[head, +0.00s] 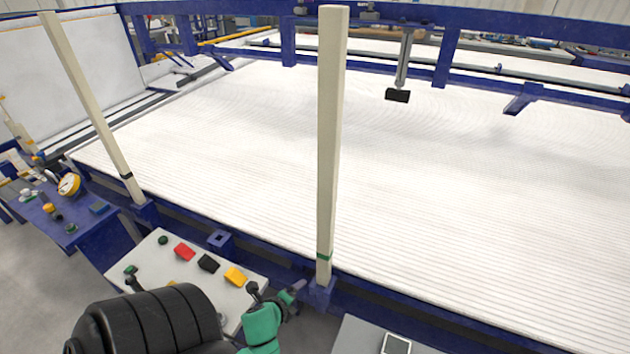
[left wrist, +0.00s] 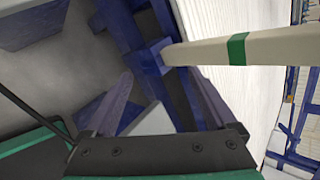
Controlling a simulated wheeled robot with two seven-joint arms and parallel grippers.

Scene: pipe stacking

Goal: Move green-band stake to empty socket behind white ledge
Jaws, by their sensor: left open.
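The green-band stake (head: 330,150) is a tall pale post with a green band near its foot. It stands upright in a blue socket (head: 321,296) at the frame's edge. In the left wrist view the stake (left wrist: 275,47) and its green band lie just beyond my fingertips. My left gripper (head: 297,287) is open and empty, low beside the stake's foot; both spread fingers show in the left wrist view (left wrist: 160,78). An empty blue socket (head: 219,240) lies behind the white ledge (head: 150,252). My right gripper is out of view.
A black-band stake (head: 90,110) stands in another socket (head: 144,211) at the left. Red, black, yellow and green pieces lie on the white ledge. A wide white ribbed bed (head: 450,200) fills the far side. A grey panel with a small device (head: 396,344) is at the lower right.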

